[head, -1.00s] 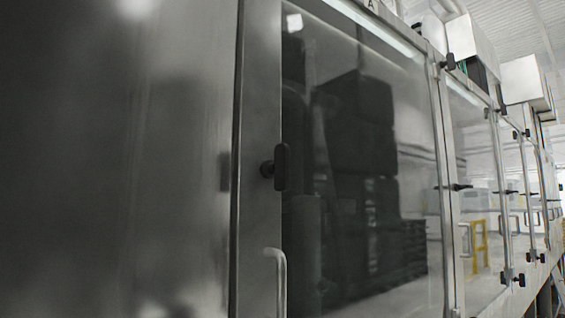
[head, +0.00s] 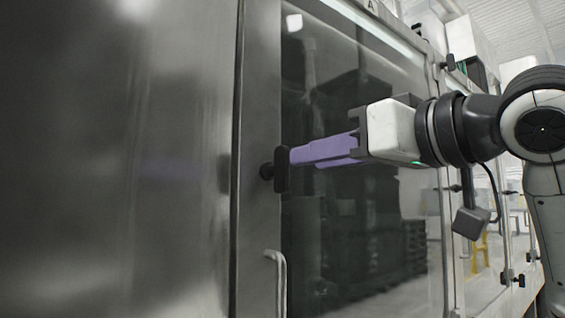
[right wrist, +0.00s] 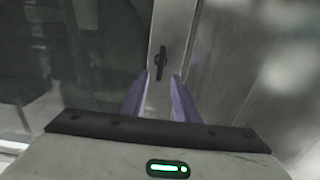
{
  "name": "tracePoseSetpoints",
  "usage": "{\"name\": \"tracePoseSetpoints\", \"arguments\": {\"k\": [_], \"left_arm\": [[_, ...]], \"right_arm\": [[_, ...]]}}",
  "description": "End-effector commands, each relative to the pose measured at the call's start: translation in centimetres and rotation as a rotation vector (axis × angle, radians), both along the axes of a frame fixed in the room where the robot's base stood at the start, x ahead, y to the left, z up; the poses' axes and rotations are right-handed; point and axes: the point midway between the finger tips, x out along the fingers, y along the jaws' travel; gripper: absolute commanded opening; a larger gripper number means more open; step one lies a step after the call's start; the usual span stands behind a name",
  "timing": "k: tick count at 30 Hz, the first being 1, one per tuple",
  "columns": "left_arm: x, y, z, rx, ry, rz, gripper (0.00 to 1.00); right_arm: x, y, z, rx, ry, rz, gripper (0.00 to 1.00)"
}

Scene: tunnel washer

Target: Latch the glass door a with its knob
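The glass door a (head: 400,150) is the dark, reflective panel under the letter A, and it looks shut against the steel frame. Its black knob (head: 282,169) sits upright on the steel strip at the door's left edge. In the right wrist view the knob (right wrist: 160,62) stands ahead of the fingertips, between their lines. My right gripper (head: 292,158) has purple fingers pointing left at the knob. In the right wrist view its fingers (right wrist: 160,78) are spread with a gap and nothing between them. Whether a fingertip touches the knob is unclear. My left gripper is not in view.
A steel bar handle (head: 279,280) stands out below the knob. A large bare steel panel (head: 120,160) fills the left. More glass doors with black knobs (head: 518,279) run away to the right, behind my right arm.

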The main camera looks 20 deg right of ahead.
Motion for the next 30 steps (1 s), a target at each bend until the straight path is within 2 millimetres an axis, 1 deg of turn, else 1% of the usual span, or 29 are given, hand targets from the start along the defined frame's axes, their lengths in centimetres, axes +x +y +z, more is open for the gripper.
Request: {"name": "tracePoseSetpoints", "arguments": {"k": [1,6,12,15,18,26,30], "left_arm": [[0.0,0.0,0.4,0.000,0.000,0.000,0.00],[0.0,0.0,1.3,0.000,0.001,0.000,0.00],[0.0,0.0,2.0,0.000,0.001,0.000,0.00],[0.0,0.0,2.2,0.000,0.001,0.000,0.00],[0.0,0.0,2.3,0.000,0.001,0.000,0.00],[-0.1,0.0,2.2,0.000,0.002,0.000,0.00],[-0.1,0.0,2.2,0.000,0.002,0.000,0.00]], "right_arm": [[0.9,0.3,0.1,0.000,0.003,0.001,0.28],[4.0,1.5,0.1,0.000,0.004,0.000,0.28],[6.9,2.5,0.1,-0.001,0.002,0.001,0.28],[7.7,2.8,0.1,-0.001,0.001,-0.001,0.28],[8.1,2.9,0.0,-0.001,0.000,0.000,0.28],[8.2,3.0,0.0,-0.001,0.000,0.000,0.28],[8.2,3.0,0.0,-0.001,0.000,0.000,0.04]]}}
